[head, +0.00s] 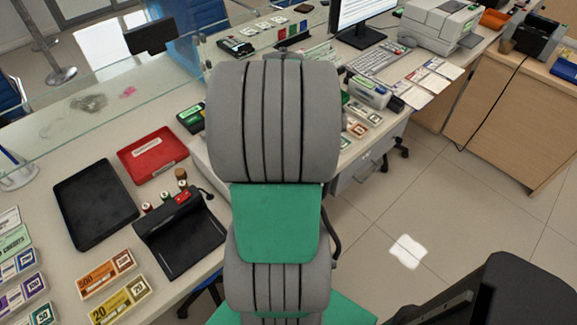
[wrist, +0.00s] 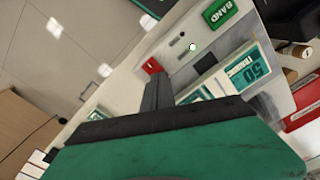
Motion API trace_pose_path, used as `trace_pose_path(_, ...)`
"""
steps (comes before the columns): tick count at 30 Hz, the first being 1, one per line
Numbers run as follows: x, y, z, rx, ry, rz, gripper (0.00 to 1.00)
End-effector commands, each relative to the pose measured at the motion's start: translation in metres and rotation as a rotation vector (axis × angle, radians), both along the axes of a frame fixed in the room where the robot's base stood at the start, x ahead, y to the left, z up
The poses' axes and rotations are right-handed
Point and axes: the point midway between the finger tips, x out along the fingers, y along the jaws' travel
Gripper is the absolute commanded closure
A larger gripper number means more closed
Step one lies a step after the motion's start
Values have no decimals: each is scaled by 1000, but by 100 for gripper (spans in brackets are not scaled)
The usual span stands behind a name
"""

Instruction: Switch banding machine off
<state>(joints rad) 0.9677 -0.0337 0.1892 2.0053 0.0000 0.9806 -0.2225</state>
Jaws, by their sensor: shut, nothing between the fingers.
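The banding machine (wrist: 184,58) is a pale box in the wrist view, with a green BAND label (wrist: 222,12) on it. A small red switch (wrist: 152,66) is at its left edge; which way it is set is too small to tell. My gripper (wrist: 157,80) is shut and empty, its dark fingertips just below the red switch in the picture. I cannot tell if they touch it. A banknote bundle marked 50 (wrist: 245,70) lies at the machine, to the right of the fingers. In the head view my arm hides my gripper and most of the machine.
The counter holds a red tray (head: 152,155), a black tray (head: 70,205), a black device (head: 180,235) and banknote bundles (head: 105,273). A glass screen (head: 60,115) runs along its far side. Open tiled floor (head: 385,225) lies to the right.

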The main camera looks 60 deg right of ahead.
Motion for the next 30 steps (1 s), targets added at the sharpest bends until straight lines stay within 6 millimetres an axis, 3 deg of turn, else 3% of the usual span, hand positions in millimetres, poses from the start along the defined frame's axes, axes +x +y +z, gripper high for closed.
trace_pose_path(17,0,0,-6,1,1,0,100)
trace_pose_path(30,0,0,36,-1,-1,0,100)
